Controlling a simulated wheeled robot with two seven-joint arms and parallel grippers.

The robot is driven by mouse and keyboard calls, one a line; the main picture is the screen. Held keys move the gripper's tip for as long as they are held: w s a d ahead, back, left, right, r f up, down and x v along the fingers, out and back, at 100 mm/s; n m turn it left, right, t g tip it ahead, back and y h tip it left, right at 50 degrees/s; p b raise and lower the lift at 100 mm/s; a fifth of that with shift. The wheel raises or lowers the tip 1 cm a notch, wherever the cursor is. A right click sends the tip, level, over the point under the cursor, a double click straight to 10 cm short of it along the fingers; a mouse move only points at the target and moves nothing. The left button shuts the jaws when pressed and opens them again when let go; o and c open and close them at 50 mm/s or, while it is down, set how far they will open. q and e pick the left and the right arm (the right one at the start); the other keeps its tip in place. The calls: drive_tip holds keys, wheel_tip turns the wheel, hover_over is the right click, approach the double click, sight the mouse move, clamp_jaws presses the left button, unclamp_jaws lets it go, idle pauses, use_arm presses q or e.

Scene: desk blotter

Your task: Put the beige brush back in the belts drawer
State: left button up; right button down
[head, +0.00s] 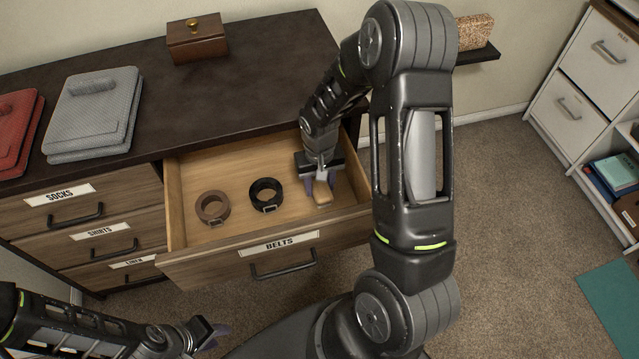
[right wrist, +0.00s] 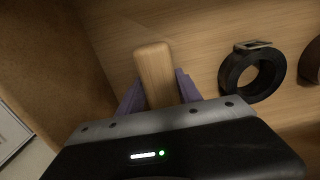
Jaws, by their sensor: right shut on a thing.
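The beige brush (head: 321,196) is inside the open belts drawer (head: 265,242), near its right side. It also shows in the right wrist view (right wrist: 155,70), between two purple fingers. My right gripper (head: 320,186) reaches down into the drawer and is shut on the brush. I cannot tell whether the brush touches the drawer floor. A coiled black belt (head: 266,195) and a coiled brown belt (head: 212,207) lie in the drawer, left of the brush. The black belt also shows in the right wrist view (right wrist: 252,75). My left gripper (head: 214,335) is low at the front, away from the drawer; its fingers are too unclear to read.
The dresser top holds grey folded cloth (head: 95,112), red folded cloth (head: 16,130) and a small wooden box (head: 197,38). The socks, shirts and linen drawers at left are shut. A white cabinet (head: 590,80) stands at right, with open carpet between.

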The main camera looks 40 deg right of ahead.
sight(319, 183)
drive_tip(key=shift+f, duration=0.2)
drive_tip(key=c, duration=0.8)
unclamp_jaws()
drive_tip(key=shift+r, duration=0.15)
wheel_tip(319, 183, up, 12)
drive_tip(key=shift+r+p, duration=0.1)
drive_tip(key=shift+p, duration=0.3)
